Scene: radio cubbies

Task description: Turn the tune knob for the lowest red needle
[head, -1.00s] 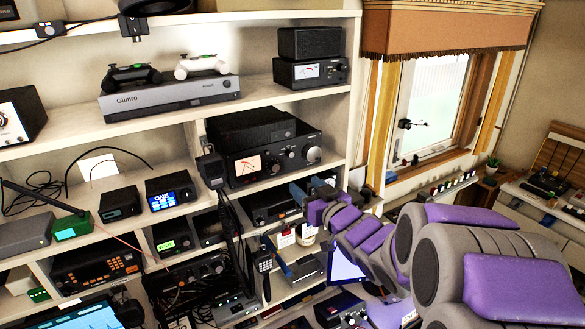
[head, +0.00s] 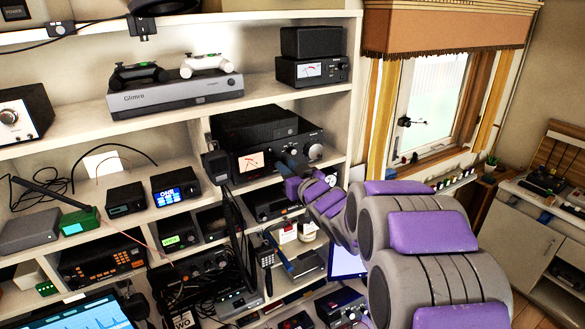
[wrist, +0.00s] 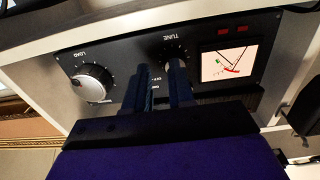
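The black radio tuner (head: 228,137) sits in a middle cubby. Its lit meter (head: 252,162) also shows in the wrist view (wrist: 228,64), with crossed needles, a red arc and a small green mark; exact readings are too small to tell. The tune knob is mostly hidden behind my fingers, below the TUNE label (wrist: 174,41). The silver load knob (wrist: 92,83) is clear to the left in the wrist view. My gripper (wrist: 163,70) is at the tuner's front, fingers apart, the right finger overlapping the tune knob's dial. I cannot tell whether it touches the knob.
The shelf board (wrist: 150,18) runs close along the tuner in the wrist view. A black handset (head: 216,166) hangs just left of the meter in the head view. More radios fill the cubbies below; a window (head: 430,105) is to the right.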

